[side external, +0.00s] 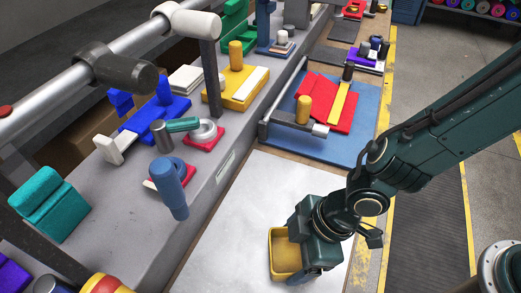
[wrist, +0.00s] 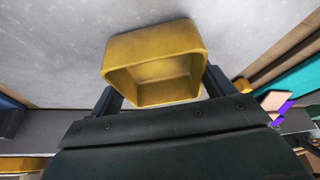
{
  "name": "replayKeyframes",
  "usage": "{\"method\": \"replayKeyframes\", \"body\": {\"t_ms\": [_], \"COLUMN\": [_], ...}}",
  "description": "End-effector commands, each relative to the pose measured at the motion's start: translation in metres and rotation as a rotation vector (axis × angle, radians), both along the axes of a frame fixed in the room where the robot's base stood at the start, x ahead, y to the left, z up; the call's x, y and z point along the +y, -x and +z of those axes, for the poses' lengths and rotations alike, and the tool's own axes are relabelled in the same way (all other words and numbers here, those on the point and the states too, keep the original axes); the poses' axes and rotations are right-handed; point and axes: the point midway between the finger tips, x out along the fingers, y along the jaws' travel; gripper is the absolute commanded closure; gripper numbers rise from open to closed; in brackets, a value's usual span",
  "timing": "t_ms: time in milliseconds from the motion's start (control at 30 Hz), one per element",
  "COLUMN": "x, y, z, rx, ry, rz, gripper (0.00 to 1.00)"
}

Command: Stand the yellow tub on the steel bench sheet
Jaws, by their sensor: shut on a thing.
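The yellow tub (side external: 284,253) is over the lower right part of the pale grey steel bench sheet (side external: 232,215) in the side external view. Its open top faces up, and it looks roughly upright. My gripper (side external: 302,268) reaches it from the right and is shut on it. In the wrist view the tub (wrist: 152,62) sits between the two dark fingers (wrist: 162,88), with its hollow inside facing the camera. The sheet (wrist: 50,50) shows beyond it. Whether the tub's base touches the sheet cannot be told.
A blue mat (side external: 355,140) with red felt and a yellow strip lies beyond the sheet. A grey ledge (side external: 225,165) with blue, green and yellow pieces runs along the left. The sheet left of the tub is bare.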

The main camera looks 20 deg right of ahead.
Motion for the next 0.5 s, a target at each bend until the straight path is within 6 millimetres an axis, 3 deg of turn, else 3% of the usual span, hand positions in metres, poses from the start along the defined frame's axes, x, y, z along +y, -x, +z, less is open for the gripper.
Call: {"method": "replayKeyframes", "body": {"t_ms": [267,300,367,500], "x": [0.0000,0.0000,0.0001,0.0001], "y": [0.0000,0.0000,0.0000,0.0000], "z": [-0.0031,-0.0029,-0.0029,-0.0028], "rx": [0.000,0.000,0.000,0.000], "ry": [0.000,0.000,0.000,0.000], "rz": [0.000,0.000,0.000,0.000], "gripper": [0.51,0.13,0.01,0.00]}}
